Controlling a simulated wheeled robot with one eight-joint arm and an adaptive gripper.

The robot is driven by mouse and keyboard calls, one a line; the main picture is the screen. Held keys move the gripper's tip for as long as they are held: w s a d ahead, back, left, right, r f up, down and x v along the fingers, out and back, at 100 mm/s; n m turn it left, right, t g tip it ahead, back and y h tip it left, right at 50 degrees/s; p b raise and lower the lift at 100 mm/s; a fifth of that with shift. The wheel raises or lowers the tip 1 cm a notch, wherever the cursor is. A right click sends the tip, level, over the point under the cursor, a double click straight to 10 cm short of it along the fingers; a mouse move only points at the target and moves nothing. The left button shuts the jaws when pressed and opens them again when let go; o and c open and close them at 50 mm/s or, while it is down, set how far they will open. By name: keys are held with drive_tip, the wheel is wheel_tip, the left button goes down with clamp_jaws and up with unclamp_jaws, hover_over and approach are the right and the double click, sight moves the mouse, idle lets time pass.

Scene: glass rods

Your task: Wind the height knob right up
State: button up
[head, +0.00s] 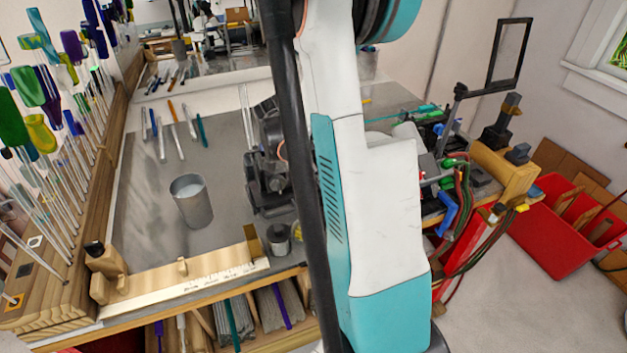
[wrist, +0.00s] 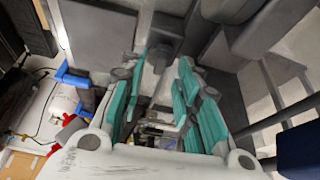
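My gripper (head: 420,112) shows in the head view just right of my white arm, over the right part of the bench. Its teal fingers also show in the wrist view (wrist: 160,85); they stand apart with a gap between them. A grey block (wrist: 162,56) lies beyond and between the fingertips; I cannot tell whether they touch it. I cannot pick out the height knob with certainty. A dark jointed device (head: 266,175) stands left of my arm, partly hidden by it.
Coloured hoses (head: 462,185) and a blue lever (head: 447,213) crowd the bench's right end. A metal cup (head: 191,200) stands on the grey bench top (head: 140,215). A wooden rack of tools (head: 100,170) lines the left. A red crate (head: 560,235) sits at right.

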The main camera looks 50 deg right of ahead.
drive_tip(key=shift+x, duration=0.85)
drive_tip(key=shift+c, duration=0.2)
clamp_jaws()
